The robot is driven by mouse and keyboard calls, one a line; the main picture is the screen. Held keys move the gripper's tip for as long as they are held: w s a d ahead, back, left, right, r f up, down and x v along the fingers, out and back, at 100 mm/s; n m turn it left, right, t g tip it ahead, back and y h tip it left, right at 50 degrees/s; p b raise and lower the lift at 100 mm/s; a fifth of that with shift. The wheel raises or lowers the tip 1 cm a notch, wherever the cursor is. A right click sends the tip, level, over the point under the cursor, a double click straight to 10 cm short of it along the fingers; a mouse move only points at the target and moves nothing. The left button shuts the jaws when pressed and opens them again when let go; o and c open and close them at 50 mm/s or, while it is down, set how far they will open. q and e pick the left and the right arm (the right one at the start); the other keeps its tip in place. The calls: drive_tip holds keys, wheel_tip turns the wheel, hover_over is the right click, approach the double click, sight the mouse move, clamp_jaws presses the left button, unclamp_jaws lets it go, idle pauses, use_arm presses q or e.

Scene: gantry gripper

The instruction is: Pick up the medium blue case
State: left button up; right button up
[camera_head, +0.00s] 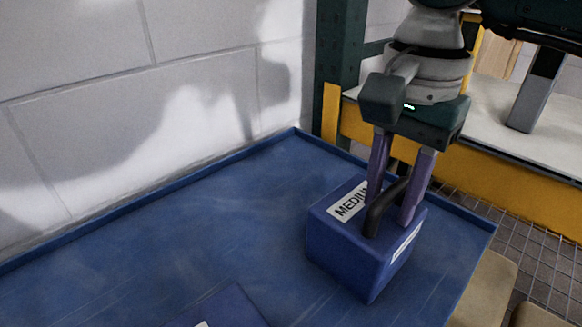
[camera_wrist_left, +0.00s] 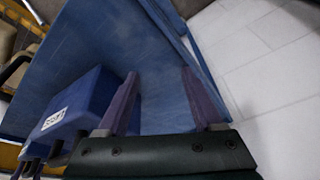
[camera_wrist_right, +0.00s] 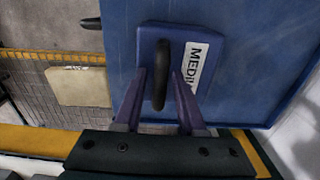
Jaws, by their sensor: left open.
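The medium blue case (camera_head: 340,245) stands on the blue tray table (camera_head: 205,225). Its white label reads "MEDIU", the rest hidden, and a black handle (camera_head: 380,208) arches over its top. In the right wrist view the case (camera_wrist_right: 181,33) lies below my right gripper (camera_wrist_right: 159,72). The right gripper's fingers straddle the handle, with a gap showing on each side. My left gripper (camera_wrist_left: 160,75) is open and empty over the tray, out of the head view. In the left wrist view, a blue case (camera_wrist_left: 85,100) with a label is left of its fingers.
Another blue case (camera_head: 228,306) shows partly at the bottom of the head view. The tray has a low raised rim and open room at left. A pale wall, a green post (camera_head: 338,70) and a yellow beam (camera_head: 500,185) stand behind. Beige boxes (camera_head: 485,290) lie right of the tray.

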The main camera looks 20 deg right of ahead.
clamp_jaws()
drive_tip(key=shift+r, duration=0.1)
idle(1.0)
